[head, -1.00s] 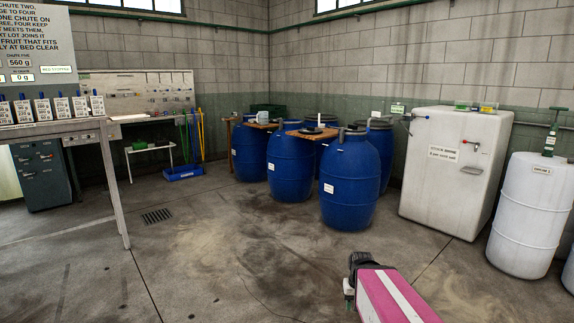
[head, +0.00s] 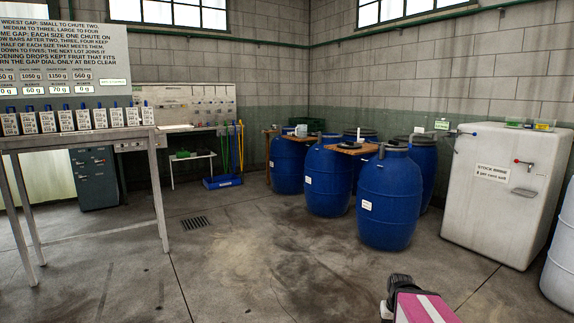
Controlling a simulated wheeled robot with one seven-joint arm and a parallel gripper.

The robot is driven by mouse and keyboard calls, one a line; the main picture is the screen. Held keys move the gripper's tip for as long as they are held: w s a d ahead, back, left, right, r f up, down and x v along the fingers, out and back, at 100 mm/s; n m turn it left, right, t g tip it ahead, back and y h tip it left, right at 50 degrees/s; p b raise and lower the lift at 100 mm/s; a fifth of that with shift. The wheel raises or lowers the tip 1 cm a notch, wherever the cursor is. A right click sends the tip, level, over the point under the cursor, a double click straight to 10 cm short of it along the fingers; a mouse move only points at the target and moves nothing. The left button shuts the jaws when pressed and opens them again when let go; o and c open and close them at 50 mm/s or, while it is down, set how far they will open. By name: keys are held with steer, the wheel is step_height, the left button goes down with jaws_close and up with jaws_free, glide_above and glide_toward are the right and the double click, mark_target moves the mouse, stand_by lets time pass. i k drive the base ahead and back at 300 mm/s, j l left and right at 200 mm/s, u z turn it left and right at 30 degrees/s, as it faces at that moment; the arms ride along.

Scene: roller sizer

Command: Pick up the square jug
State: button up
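A small pale jug-like vessel (head: 301,130) stands on a wooden board laid over the blue barrels at the back. It is too small to tell whether it is square. My gripper (head: 388,308) is at the bottom edge, right of centre, at the dark end of my pink and white arm. It is far in front of the barrels and apart from the vessel. Its fingers are not clear enough to show whether they are open or shut, and I see nothing held.
Several blue barrels (head: 390,205) stand in a group before the back wall. A white cabinet (head: 505,200) stands right of them. A grey metal table (head: 75,143) with a row of tagged holders is at the left. The concrete floor between is clear, with a drain grate (head: 195,223).

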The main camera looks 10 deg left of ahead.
mark_target(300, 130)
steer(key=i+j+u, duration=0.25)
steer(key=i, duration=0.25)
steer(key=i+u, duration=0.3)
steer(key=i, duration=0.2)
steer(key=i+u, duration=0.1)
steer(key=i, duration=3.8)
